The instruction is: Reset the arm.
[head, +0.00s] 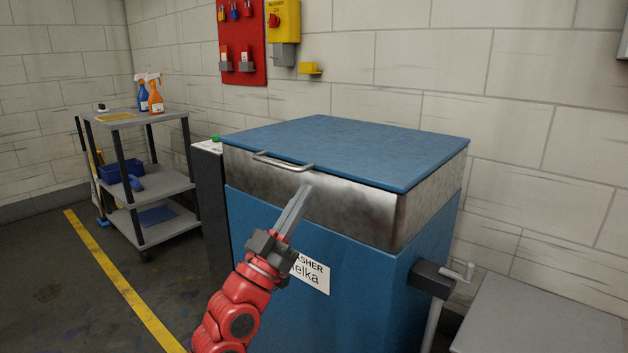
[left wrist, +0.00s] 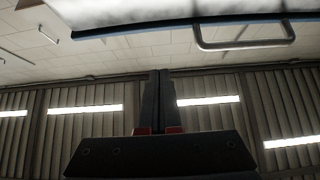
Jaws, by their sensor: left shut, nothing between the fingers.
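My left gripper (head: 304,190) is on the red arm that comes up from the bottom of the head view. Its fingers are together and empty, pointing up toward the front of the blue washer (head: 355,285). The fingers also show shut in the left wrist view (left wrist: 160,75). The washer's blue lid (head: 350,150) is down. Its metal handle (head: 283,162) lies a little above and left of the fingertips in the head view. The handle also shows in the left wrist view (left wrist: 245,42), apart from the fingers. My right gripper is not in view.
A grey cart (head: 150,187) with orange and blue spray bottles (head: 155,97) stands at the left. A crank (head: 457,272) sticks out at the washer's right side. A grey surface (head: 535,320) is at lower right. The floor at lower left is clear.

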